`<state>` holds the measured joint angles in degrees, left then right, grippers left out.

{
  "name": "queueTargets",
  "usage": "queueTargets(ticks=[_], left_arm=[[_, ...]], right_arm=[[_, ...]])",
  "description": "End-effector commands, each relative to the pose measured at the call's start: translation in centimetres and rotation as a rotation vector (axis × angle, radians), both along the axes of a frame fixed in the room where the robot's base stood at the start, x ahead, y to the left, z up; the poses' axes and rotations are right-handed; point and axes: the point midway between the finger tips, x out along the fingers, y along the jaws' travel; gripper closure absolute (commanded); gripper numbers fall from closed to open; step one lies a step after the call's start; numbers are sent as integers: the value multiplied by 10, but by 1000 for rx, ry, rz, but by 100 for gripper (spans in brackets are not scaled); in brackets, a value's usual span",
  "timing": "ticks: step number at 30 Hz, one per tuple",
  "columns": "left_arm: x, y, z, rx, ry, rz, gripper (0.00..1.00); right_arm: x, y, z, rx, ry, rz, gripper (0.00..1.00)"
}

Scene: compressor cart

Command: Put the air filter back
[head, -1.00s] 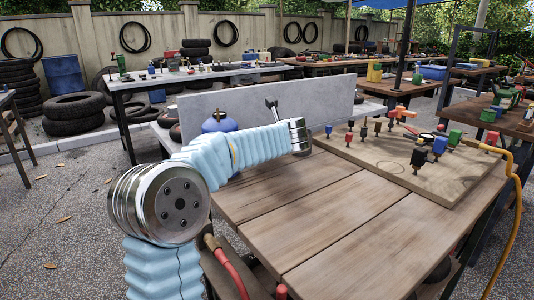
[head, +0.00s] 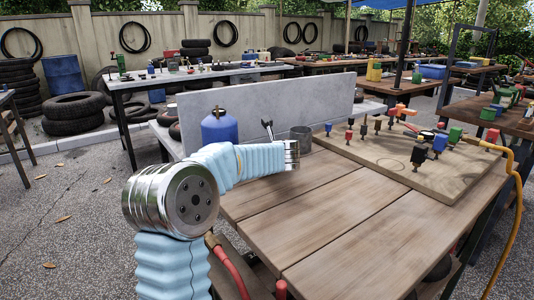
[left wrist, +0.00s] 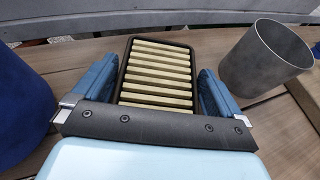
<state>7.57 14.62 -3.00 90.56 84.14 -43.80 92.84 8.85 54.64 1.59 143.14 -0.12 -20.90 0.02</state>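The air filter (left wrist: 157,78), cream pleats in a black frame, shows in the left wrist view between the two blue fingers of my left gripper (left wrist: 158,85). A finger stands along each long side of it, seemingly with narrow gaps, and I see no clear grip. In the head view my left gripper (head: 267,129) is low over the far left of the wooden table, partly behind my wrist. The filter cannot be made out there. My right gripper is out of view.
A grey cup (left wrist: 265,58) stands close right of the gripper; it also shows in the head view (head: 301,138). A blue tank (head: 219,128) is close on the left. A grey panel (head: 270,98) rises behind. A board with coloured fittings (head: 420,165) lies right. The front planks are clear.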

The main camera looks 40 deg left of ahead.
Motion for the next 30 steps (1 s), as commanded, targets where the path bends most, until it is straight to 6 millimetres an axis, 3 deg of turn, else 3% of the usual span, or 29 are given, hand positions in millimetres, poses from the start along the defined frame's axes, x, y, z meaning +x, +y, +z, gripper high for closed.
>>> queueTargets(ticks=[8, 21, 30], left_arm=[[0, 0, 6, 0, 0, 0, 0], [-53, -66, 38, 1, -3, -1, 0], [-69, -87, 49, 0, 0, 1, 0]], right_arm=[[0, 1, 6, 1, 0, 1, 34], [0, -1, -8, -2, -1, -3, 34], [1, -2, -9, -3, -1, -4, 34]])
